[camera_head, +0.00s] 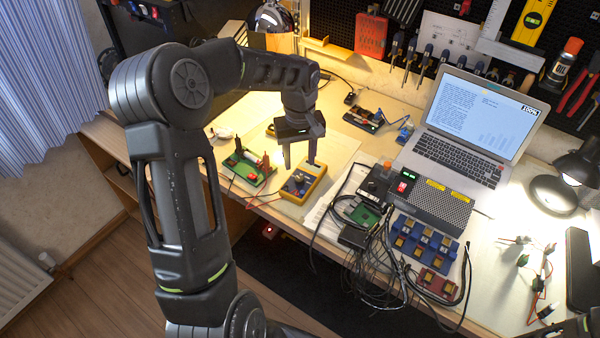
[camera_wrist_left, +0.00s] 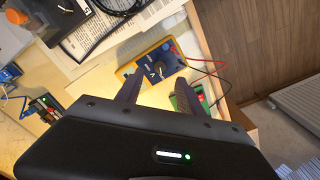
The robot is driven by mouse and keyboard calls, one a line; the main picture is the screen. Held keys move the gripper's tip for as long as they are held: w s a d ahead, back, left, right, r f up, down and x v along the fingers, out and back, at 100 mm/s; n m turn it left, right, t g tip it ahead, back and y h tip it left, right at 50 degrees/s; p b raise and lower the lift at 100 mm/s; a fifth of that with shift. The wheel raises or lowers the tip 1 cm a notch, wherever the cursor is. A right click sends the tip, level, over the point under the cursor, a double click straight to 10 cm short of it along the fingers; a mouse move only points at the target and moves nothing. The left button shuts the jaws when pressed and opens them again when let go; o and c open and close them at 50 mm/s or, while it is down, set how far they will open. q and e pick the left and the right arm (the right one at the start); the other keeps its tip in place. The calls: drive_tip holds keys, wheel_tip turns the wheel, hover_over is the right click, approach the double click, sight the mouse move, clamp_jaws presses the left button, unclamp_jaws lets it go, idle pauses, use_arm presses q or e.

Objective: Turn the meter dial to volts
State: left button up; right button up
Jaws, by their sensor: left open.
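The yellow meter (camera_head: 303,184) with a dark blue face lies on the workbench, left of centre in the head view. Its round dial (camera_head: 299,178) sits on that face; its pointer setting is too small to read. My left gripper (camera_head: 299,167) hangs over the meter, fingers pointing down and apart, with nothing between them. In the left wrist view the meter (camera_wrist_left: 140,62) shows beyond the open fingers, with its dial (camera_wrist_left: 154,70) facing up. Red and black leads (camera_wrist_left: 205,68) run from the meter's side. My right gripper does not show.
A green board (camera_head: 246,172) with red parts stands just left of the meter. A power supply (camera_head: 428,203), blue bin block (camera_head: 424,240) and tangled black cables lie to the right. An open laptop (camera_head: 467,130) stands behind. The bench's front edge is close to the meter.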

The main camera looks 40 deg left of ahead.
sight(300, 178)
use_arm(q)
wheel_tip(300, 178, down, 6)
drive_tip(key=shift+f+p, duration=0.25)
drive_tip(key=shift+p, duration=0.15)
clamp_jaws()
idle(0.4)
